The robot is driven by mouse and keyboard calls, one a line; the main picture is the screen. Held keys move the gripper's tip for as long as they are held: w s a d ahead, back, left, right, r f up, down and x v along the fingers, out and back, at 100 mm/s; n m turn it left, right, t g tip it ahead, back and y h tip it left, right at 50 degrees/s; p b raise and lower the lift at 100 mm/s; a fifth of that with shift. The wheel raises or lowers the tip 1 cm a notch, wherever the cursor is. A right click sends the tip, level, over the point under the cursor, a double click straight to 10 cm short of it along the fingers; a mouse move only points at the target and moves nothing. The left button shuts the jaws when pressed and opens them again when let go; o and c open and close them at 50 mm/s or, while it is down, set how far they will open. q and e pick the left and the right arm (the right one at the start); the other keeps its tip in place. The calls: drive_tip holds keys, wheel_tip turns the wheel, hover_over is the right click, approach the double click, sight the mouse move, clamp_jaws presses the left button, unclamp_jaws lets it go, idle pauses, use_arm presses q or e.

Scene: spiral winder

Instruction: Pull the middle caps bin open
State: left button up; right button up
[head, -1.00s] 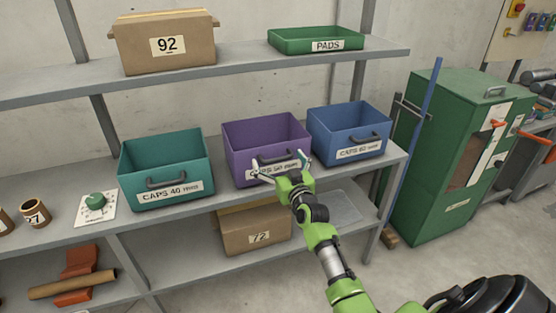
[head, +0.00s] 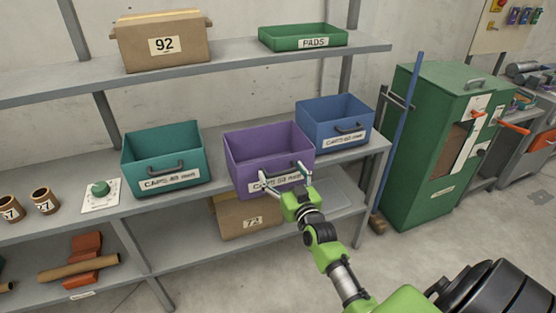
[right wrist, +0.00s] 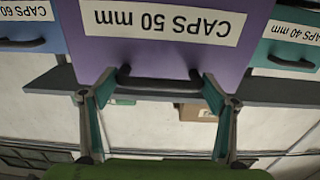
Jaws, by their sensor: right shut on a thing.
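The middle caps bin is purple (head: 270,150) and stands on the middle shelf between the teal caps bin (head: 165,158) and the blue caps bin (head: 335,122). Its front sticks out past the fronts of its neighbours, over the shelf edge. In the right wrist view its label reads CAPS 50 mm (right wrist: 165,22), upside down. My right gripper (head: 284,182) is at the bin's front, shut on its dark handle (right wrist: 158,80). In the wrist view the fingers are at the two ends of the handle. My left gripper is not in view.
A cardboard box marked 72 (head: 248,214) sits on the lower shelf beneath the purple bin. A dial plate (head: 101,195) and small brown pots (head: 45,201) stand left of the teal bin. The floor in front is clear.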

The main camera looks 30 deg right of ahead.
drive_tip(key=shift+s+a+r, duration=0.1)
drive_tip(key=shift+s+a, duration=0.05)
drive_tip(key=shift+s, duration=0.4)
drive_tip(key=shift+w, duration=0.15)
drive_tip(key=o, duration=1.6)
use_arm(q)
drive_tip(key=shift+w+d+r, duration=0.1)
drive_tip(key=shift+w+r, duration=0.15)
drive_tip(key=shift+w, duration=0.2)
use_arm(e)
drive_tip(key=v, duration=1.2)
